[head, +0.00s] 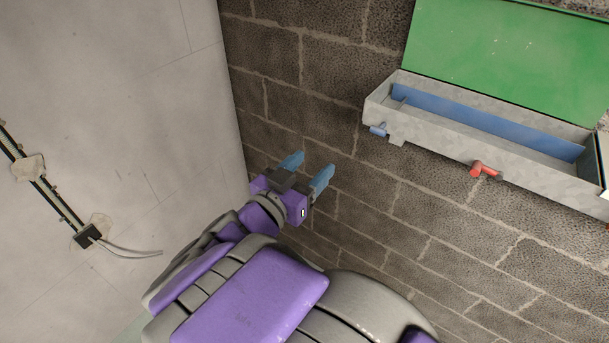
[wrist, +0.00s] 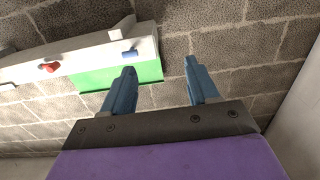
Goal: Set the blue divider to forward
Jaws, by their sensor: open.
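The blue divider (head: 485,122) is a long blue strip standing lengthwise inside a grey wall-mounted trough (head: 440,135), toward its back side. A small blue knob (head: 378,129) sticks out of the trough's left end; it also shows in the wrist view (wrist: 130,53). My gripper (head: 308,168) has two blue fingers, open and empty, left of the trough and apart from it. The divider is hidden in the wrist view.
A red handle (head: 484,170) sticks out of the trough's front; it shows in the wrist view (wrist: 49,68). A green panel (head: 515,55) stands up behind the trough. A dark conduit with a box (head: 88,236) and loose wires runs on the pale left wall. The block wall below the trough is bare.

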